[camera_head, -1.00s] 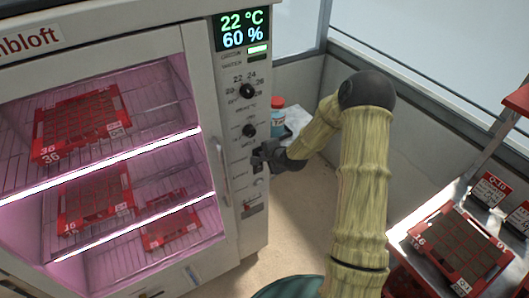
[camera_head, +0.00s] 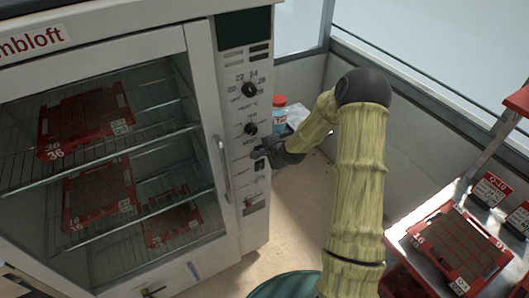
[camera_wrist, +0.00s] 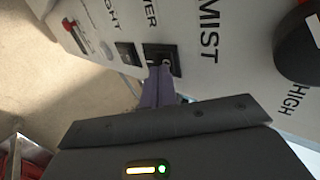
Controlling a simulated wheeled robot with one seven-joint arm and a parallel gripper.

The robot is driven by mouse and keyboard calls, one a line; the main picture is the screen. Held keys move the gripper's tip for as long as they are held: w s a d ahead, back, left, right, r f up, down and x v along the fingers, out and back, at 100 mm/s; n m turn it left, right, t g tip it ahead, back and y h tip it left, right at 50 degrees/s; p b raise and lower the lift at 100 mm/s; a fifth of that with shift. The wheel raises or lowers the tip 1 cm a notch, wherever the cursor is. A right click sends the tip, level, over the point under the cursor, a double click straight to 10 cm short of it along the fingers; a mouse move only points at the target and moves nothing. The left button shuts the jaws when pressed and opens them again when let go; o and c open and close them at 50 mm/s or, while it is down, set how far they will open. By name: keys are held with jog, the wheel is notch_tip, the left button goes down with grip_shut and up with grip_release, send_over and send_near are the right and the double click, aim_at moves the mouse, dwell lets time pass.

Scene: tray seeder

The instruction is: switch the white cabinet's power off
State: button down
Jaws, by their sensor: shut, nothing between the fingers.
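The white cabinet (camera_head: 207,92) fills the left of the head view. Its display (camera_head: 244,29) is blank and dark, and the inside is unlit. My gripper (camera_head: 262,152) is at the control panel on the cabinet's right side, its fingers shut and empty. In the wrist view the fingertips (camera_wrist: 162,74) are at the lower edge of a black power switch (camera_wrist: 174,56) and cover part of it. The label beside it is partly cut off. I cannot tell for sure whether the tips touch the switch.
A second black switch (camera_wrist: 127,52) sits beside the power switch, with a red part (camera_wrist: 77,36) farther left. Dark knobs (camera_head: 250,90) are above my gripper. Red trays (camera_head: 97,197) stand on the cabinet's shelves. A blue bottle with a red cap (camera_head: 279,114) stands behind my gripper.

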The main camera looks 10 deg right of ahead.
jog(key=shift+r+p, duration=0.5)
jog(key=shift+r, duration=0.35)
jog(key=shift+s, duration=0.1)
jog(key=v, duration=1.2)
jog(key=shift+s+r+b, duration=0.15)
jog(key=shift+s+b, duration=0.05)
jog(key=shift+b, duration=0.25)
jog(key=shift+d, duration=0.2)
